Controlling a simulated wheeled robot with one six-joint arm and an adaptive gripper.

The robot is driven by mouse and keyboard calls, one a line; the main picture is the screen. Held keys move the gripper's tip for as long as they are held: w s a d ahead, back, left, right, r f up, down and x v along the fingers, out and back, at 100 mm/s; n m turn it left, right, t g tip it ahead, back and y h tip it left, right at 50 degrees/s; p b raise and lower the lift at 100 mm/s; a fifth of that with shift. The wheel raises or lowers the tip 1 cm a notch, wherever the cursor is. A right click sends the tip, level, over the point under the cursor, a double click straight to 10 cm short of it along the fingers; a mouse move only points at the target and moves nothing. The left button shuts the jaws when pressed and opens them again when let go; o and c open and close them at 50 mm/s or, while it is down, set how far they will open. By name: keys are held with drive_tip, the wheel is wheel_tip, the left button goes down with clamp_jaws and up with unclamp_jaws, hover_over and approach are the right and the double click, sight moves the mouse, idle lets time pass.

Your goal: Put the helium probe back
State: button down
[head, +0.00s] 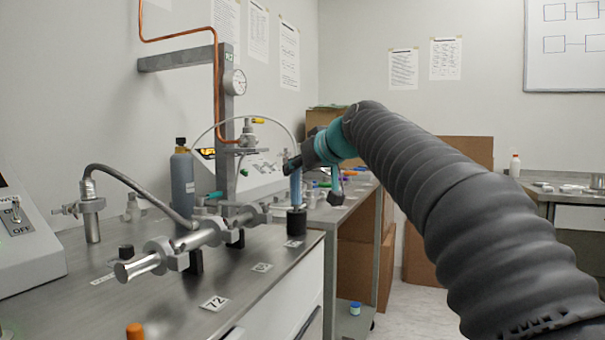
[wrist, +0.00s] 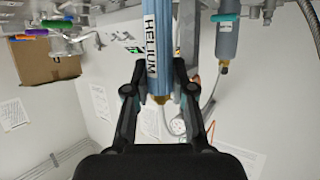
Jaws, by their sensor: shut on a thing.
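The helium probe (head: 296,187) is a blue cylinder, upright in the head view near the bench's far right corner. Its lower end meets a small black holder (head: 296,222) on the bench top; I cannot tell how deep it sits in it. My gripper (head: 294,165) is at the probe's upper part, partly hidden by its own wrist. In the wrist view, my gripper (wrist: 159,92) is shut around the probe (wrist: 158,45), whose white label reads HELIUM. The probe's brass-coloured end shows between the fingers.
A metal pipe assembly with clamps (head: 185,245) lies along the bench (head: 245,275). A grey-blue bottle (head: 182,185) and a post with a gauge (head: 235,82) stand behind. An orange-capped item (head: 135,331) is at the front. Cardboard boxes (head: 360,260) stand beyond the bench.

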drive_tip(key=shift+f, duration=0.15)
drive_tip(key=shift+f+b, duration=0.35)
drive_tip(key=c, duration=1)
unclamp_jaws()
drive_tip(key=shift+r, duration=0.1)
drive_tip(key=shift+r+p, duration=0.25)
drive_tip(key=shift+p, duration=0.1)
drive_tip(key=shift+s+d+r, duration=0.1)
drive_tip(key=shift+s+r, duration=0.05)
drive_tip(key=shift+r, duration=0.15)
drive_tip(key=v, duration=1.1)
drive_tip(key=shift+s+d+b, duration=0.15)
drive_tip(key=shift+s+b, duration=0.15)
drive_tip(key=shift+b, duration=0.1)
